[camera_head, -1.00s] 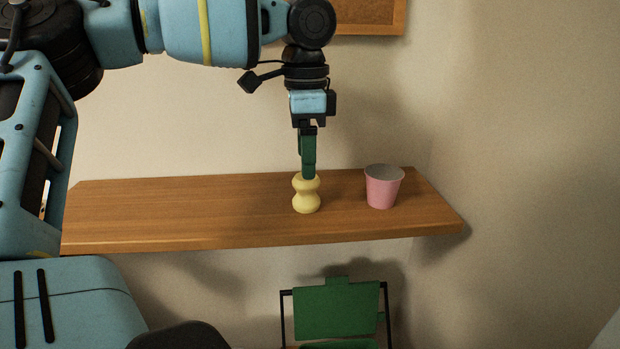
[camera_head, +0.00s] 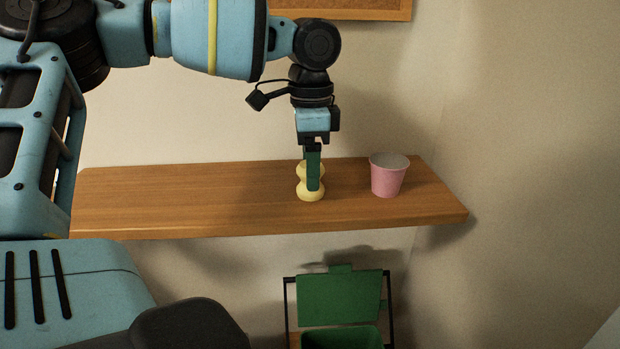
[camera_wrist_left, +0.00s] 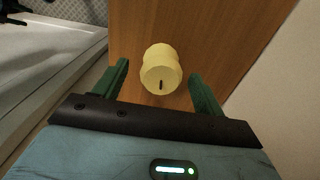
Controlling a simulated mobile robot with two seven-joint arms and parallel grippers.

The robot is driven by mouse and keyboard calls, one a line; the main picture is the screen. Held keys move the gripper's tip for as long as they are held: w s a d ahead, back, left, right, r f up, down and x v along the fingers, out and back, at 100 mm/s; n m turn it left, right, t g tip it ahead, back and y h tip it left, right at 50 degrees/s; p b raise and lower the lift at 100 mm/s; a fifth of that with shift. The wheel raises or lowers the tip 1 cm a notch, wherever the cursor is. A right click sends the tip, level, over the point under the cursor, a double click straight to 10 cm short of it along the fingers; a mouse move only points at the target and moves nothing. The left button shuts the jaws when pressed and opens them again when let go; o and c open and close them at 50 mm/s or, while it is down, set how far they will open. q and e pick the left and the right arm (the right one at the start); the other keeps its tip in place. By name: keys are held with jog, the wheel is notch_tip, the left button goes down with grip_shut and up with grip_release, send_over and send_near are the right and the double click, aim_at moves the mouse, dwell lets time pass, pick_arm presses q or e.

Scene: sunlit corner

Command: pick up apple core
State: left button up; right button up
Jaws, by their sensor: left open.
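The apple core (camera_head: 301,170) is pale yellow with a pinched waist and stands upright on the wooden shelf (camera_head: 180,200). My left gripper (camera_head: 313,188) points straight down at it, with a green finger in front of the core, hiding part of it. In the left wrist view the core (camera_wrist_left: 160,68) shows from above, with a small dark stem, between the two spread green fingers of the left gripper (camera_wrist_left: 158,88). A gap shows on each side, so the fingers are open around it. My right gripper is not in view.
A pink cup (camera_head: 388,177) stands on the shelf to the right of the core. A green bin with a raised lid (camera_head: 340,298) stands below the shelf. The left part of the shelf is clear. A wall runs behind.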

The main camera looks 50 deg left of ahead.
pick_arm(q)
jog(key=shift+f, duration=1.35)
jog(key=shift+c, duration=0.2)
jog(key=c, duration=1)
jog(key=shift+r, duration=0.15)
jog(key=shift+r, duration=0.5)
jog(key=shift+s+d+r, duration=0.15)
jog(key=shift+r, duration=0.45)
jog(key=shift+s+d+r, duration=0.15)
jog(key=shift+r, duration=0.45)
jog(key=s+d+r, duration=0.1)
jog(key=s+d, duration=0.9)
jog(key=s, duration=0.1)
jog(key=shift+s+r, duration=0.15)
jog(key=shift+s, duration=0.05)
